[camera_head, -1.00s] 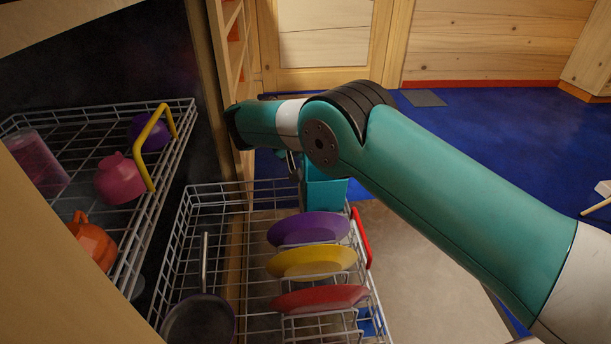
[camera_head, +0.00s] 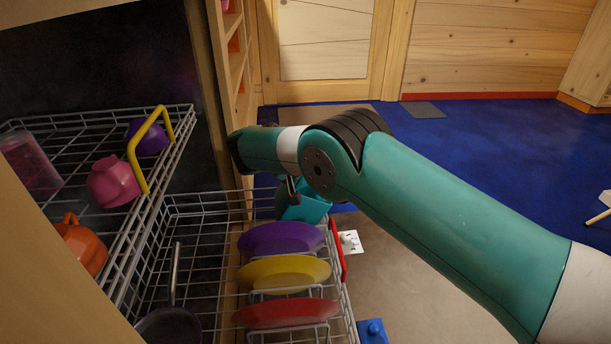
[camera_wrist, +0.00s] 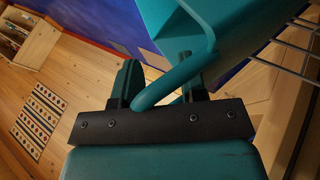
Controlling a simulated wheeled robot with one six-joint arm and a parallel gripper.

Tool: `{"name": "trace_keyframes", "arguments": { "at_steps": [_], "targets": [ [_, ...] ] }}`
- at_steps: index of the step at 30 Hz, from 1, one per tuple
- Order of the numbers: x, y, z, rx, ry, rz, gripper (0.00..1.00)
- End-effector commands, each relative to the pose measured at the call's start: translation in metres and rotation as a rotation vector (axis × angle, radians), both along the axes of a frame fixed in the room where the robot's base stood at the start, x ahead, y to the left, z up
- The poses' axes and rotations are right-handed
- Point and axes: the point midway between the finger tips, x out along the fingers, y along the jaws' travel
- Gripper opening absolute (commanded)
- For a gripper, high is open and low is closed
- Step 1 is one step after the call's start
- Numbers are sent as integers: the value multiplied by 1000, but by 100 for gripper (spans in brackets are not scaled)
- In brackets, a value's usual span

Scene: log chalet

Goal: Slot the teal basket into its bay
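The teal basket (camera_head: 306,204) hangs tilted below my wrist at the far end of the lower wire rack (camera_head: 205,250), beyond the purple plate (camera_head: 282,238). In the wrist view the teal basket (camera_wrist: 225,25) fills the top, and its curved handle passes between the fingers of my gripper (camera_wrist: 162,85). The gripper looks shut on that handle. In the head view the gripper (camera_head: 294,190) is mostly hidden behind my arm. The basket's lower part is hidden by the plate and rack, so I cannot tell whether it touches the wires. No empty bay is clearly visible.
The lower rack also holds a yellow plate (camera_head: 284,271), a red plate (camera_head: 286,314) and a dark pan (camera_head: 170,325). The upper rack (camera_head: 165,185) holds several cups. Open floor (camera_head: 480,140) lies right.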

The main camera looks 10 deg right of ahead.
Motion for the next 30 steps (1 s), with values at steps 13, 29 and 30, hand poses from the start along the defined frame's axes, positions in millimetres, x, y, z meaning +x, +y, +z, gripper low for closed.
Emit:
{"name": "trace_keyframes", "arguments": {
  "at_steps": [13,29,30],
  "targets": [
    [-32,38,56,-7,16,10,36],
    [-42,46,132,48,50,60,36],
    [-43,41,145,68,67,81,36]
  ]
}}
